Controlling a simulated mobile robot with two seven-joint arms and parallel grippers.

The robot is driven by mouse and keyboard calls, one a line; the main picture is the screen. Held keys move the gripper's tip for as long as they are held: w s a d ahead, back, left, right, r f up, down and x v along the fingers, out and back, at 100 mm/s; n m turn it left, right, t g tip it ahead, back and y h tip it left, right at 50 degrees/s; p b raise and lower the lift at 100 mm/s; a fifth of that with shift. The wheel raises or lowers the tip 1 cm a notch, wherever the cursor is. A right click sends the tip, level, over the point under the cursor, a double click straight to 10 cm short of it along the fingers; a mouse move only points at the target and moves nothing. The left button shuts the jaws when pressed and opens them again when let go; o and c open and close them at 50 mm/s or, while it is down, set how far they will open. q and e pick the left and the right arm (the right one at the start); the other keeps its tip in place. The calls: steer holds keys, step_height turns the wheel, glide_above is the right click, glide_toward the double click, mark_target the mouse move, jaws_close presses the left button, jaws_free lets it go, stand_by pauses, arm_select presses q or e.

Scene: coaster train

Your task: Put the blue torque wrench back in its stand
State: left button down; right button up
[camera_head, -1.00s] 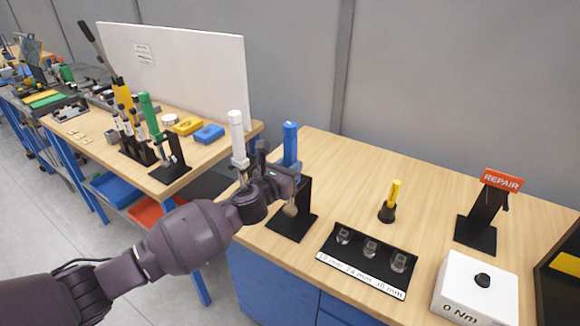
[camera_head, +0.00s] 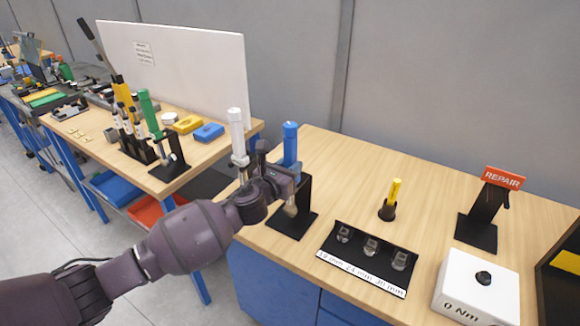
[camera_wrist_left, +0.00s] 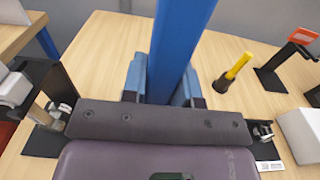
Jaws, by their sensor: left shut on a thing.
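The blue torque wrench stands roughly upright in my left gripper. Its blue handle (camera_head: 290,140) rises above the gripper in the head view. In the left wrist view the blue handle (camera_wrist_left: 178,45) runs up between the two fingers. My left gripper (camera_head: 284,180) is shut on it; it also shows in the left wrist view (camera_wrist_left: 165,88). A black stand (camera_head: 304,192) with a flat base is on the wooden bench just beside and below the gripper. The wrench's lower end is hidden, so I cannot tell whether it touches the stand. My right gripper is not in view.
A white-handled wrench (camera_head: 237,135) stands upright just left of the gripper. A socket tray (camera_head: 368,262), yellow tool (camera_head: 394,195), REPAIR stand (camera_head: 478,232) and white 0 Nm box (camera_head: 477,290) are to the right. The back middle of the bench is clear.

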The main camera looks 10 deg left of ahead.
arm_select(q)
steer(key=shift+f+b, duration=0.25)
steer(key=shift+b, duration=0.05)
stand_by(0.4)
